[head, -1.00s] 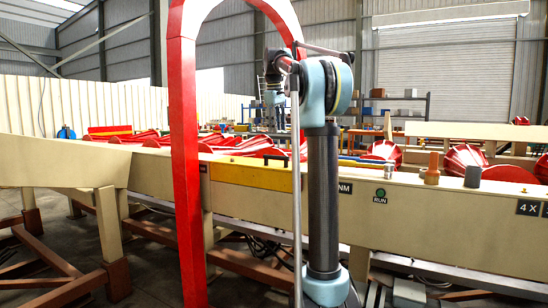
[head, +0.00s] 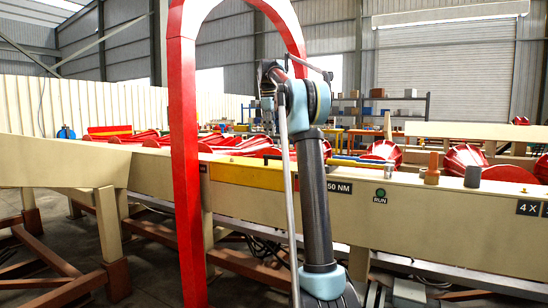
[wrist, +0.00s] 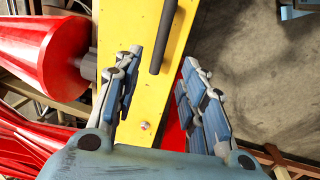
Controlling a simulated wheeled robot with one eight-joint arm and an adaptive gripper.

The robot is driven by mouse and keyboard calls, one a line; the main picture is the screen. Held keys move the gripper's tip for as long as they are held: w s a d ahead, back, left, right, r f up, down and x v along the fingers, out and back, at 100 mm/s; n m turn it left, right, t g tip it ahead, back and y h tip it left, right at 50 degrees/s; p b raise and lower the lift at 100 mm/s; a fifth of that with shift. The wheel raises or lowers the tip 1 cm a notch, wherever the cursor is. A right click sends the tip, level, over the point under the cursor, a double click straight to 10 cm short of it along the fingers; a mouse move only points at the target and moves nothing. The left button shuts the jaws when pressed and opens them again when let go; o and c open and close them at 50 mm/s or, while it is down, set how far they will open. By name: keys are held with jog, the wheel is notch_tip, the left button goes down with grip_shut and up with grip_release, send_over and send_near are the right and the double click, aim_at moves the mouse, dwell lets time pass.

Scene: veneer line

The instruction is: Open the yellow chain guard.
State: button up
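The yellow chain guard (head: 245,172) is a long yellow panel along the beige conveyor frame, partly hidden by my arm and the red arch. In the wrist view the guard (wrist: 125,20) runs from top to bottom, with a small bolt near its lower part. A dark bar handle (wrist: 164,35) lies along it. My gripper (wrist: 162,58) is open, its two blue-grey fingers spread to either side of the handle's near end. Nothing is held. I cannot tell the height between fingers and handle. The gripper is not clearly visible in the head view.
A red arch (head: 184,150) stands close in front, left of my arm. Red rollers (wrist: 45,55) lie left of the guard in the wrist view. The conveyor frame (head: 440,225) carries a green RUN button (head: 380,192). Grey floor (wrist: 265,80) is clear right of the guard.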

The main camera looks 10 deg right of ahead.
jog(key=f, duration=0.4)
jog(key=w+d+f, duration=0.1)
jog(key=f, duration=0.3)
jog(key=w+f, duration=0.1)
jog(key=f, duration=0.3)
jog(key=shift+d+f, duration=0.15)
jog(key=shift+d, duration=0.1)
grip_shut()
